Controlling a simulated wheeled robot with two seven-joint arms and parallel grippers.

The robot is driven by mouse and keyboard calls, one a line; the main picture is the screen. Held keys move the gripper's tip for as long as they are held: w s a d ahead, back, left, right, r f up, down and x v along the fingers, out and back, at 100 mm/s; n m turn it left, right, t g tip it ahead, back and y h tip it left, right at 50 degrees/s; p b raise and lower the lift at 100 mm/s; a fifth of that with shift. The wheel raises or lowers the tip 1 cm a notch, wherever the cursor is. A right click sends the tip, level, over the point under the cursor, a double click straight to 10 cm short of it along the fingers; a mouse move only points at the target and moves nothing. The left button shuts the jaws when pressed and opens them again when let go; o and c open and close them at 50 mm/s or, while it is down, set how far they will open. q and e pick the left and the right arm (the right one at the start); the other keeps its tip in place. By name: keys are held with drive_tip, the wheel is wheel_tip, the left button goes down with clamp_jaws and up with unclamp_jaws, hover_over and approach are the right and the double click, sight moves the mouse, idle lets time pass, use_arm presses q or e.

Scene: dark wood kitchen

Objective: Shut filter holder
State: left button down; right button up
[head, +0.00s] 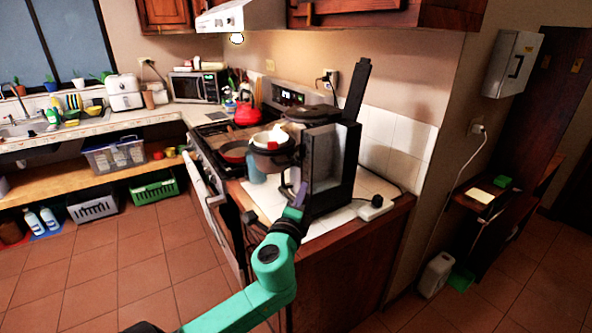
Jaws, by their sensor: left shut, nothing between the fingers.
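The black coffee machine (337,160) stands on the white-tiled counter end, with its tall lid raised. Its dark filter holder (272,158) sticks out to the left of the body, swung open, with a white lining and something red at its top. My left gripper (299,194) is shut and empty, in front of the machine's lower left side, below and right of the filter holder. I cannot tell whether it touches the machine. My right gripper is not in view.
A stove (225,140) with a red kettle (245,114) and a pan adjoins the counter on the left. A bluish translucent object (257,172) stands below the filter holder. A white power strip (376,208) lies at the counter's right.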

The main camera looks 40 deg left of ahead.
sight(276, 156)
use_arm(q)
drive_tip(key=w+a+r+p, duration=0.1)
drive_tip(key=w+a+p, duration=0.2)
drive_tip(key=w+a, duration=0.3)
drive_tip(key=shift+w+a, duration=0.15)
drive_tip(key=shift+a, duration=0.6)
drive_tip(key=shift+w, duration=0.1)
drive_tip(key=shift+s+a+m+h, duration=0.25)
drive_tip(key=shift+a+m+h, duration=0.05)
drive_tip(key=shift+h, duration=0.2)
